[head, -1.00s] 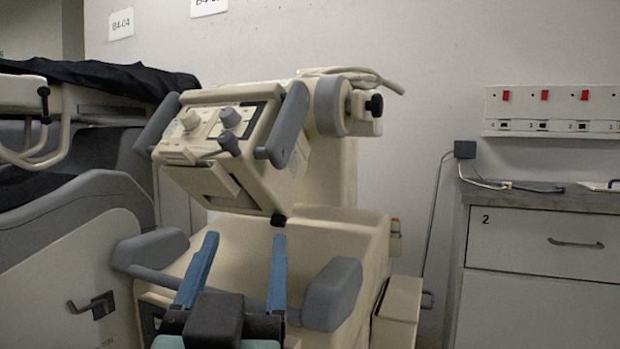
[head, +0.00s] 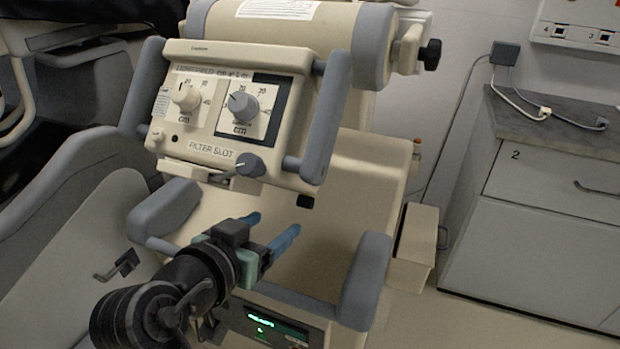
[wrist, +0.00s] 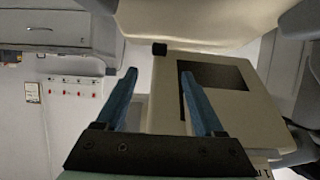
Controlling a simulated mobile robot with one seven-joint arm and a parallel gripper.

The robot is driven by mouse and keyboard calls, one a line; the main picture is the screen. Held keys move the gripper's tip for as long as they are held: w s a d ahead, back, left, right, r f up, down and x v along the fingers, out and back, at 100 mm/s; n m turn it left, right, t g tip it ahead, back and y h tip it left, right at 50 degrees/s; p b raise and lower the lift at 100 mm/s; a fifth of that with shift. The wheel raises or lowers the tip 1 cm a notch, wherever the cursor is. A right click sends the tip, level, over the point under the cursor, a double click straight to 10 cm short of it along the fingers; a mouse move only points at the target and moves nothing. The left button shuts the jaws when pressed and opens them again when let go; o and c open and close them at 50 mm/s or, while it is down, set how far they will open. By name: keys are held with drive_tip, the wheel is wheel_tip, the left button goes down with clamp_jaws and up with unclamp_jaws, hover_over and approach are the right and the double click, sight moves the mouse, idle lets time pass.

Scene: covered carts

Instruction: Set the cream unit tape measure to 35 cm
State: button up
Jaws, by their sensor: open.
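The cream unit (head: 380,150) fills the middle of the head view. Its tilted control head (head: 195,142) carries a cream dial (head: 186,97) and a grey dial (head: 242,107), both with cm scales. A small black tab (head: 305,201) hangs at the head's lower right corner; it may be the tape measure's end, but no tape or reading shows. My gripper (head: 272,225) is open and empty, below and left of the tab. In the wrist view the black tab (wrist: 159,49) appears beyond and between the blue fingertips (wrist: 158,74), apart from them.
Grey handles (head: 320,125) flank the control head. Grey padded arms (head: 365,280) stand on the unit's lower front. A grey lever (head: 250,165) projects under the dials. A cabinet (head: 545,185) stands at right, with bare floor before it. A dark-draped cart is at left.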

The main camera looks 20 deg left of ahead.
sight(303, 204)
drive_tip(key=b+x, duration=0.2)
drive_tip(key=x, duration=1)
drive_tip(key=shift+w+d+f, duration=0.1)
drive_tip(key=shift+w, duration=0.25)
clamp_jaws()
idle(0.9)
